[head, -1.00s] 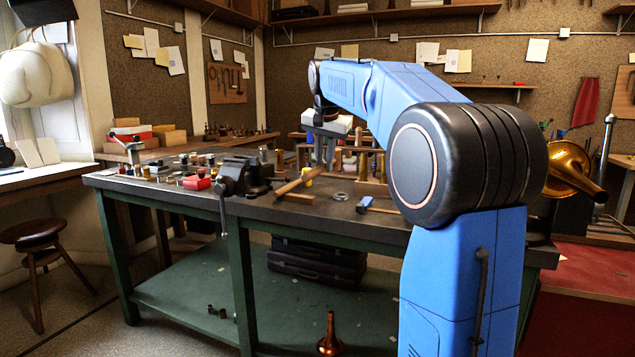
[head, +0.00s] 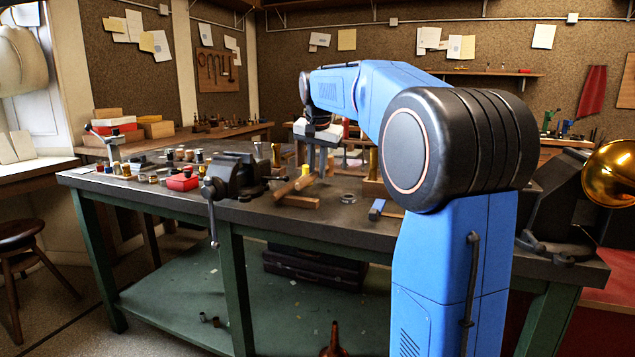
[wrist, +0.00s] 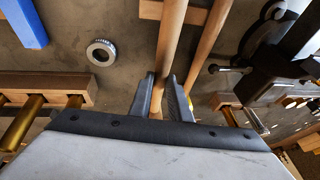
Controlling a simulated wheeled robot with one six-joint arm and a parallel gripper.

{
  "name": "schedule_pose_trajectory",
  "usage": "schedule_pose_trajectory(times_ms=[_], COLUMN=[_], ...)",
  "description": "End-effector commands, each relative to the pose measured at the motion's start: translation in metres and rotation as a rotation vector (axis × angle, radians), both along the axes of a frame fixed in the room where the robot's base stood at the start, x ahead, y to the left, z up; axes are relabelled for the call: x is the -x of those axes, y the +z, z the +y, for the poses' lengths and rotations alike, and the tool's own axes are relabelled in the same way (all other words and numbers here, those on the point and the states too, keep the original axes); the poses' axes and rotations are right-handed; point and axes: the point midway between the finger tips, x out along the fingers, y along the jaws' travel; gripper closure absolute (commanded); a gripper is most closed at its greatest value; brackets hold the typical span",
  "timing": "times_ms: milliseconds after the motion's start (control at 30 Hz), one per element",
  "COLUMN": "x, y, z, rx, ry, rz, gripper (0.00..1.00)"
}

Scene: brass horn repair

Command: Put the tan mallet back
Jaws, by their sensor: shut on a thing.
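My gripper (wrist: 164,98) is shut on a pale wooden handle (wrist: 168,50), which I take to be the tan mallet's. The handle runs away from the fingers to the top edge of the wrist view, so no mallet head shows. A second wooden handle (wrist: 206,45) lies beside the held one in the wrist view. Whether the held handle touches the wooden block is unclear.
A dark vise (head: 236,175) stands left of my gripper. A metal ring (wrist: 101,52) and a blue-ended tool (head: 377,209) lie on the bench. Wooden racks with brass rods (wrist: 24,118) are close by the gripper.

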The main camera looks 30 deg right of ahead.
Motion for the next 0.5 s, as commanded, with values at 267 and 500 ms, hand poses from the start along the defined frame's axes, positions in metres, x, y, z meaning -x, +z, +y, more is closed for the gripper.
schedule_pose_trajectory(times_ms=[267,500], x=[0.000,0.000], y=[-0.032,-0.040], z=[0.000,0.000], rx=[0.000,0.000], ry=[0.000,0.000], rz=[0.001,-0.001], gripper=[1.00,1.00])
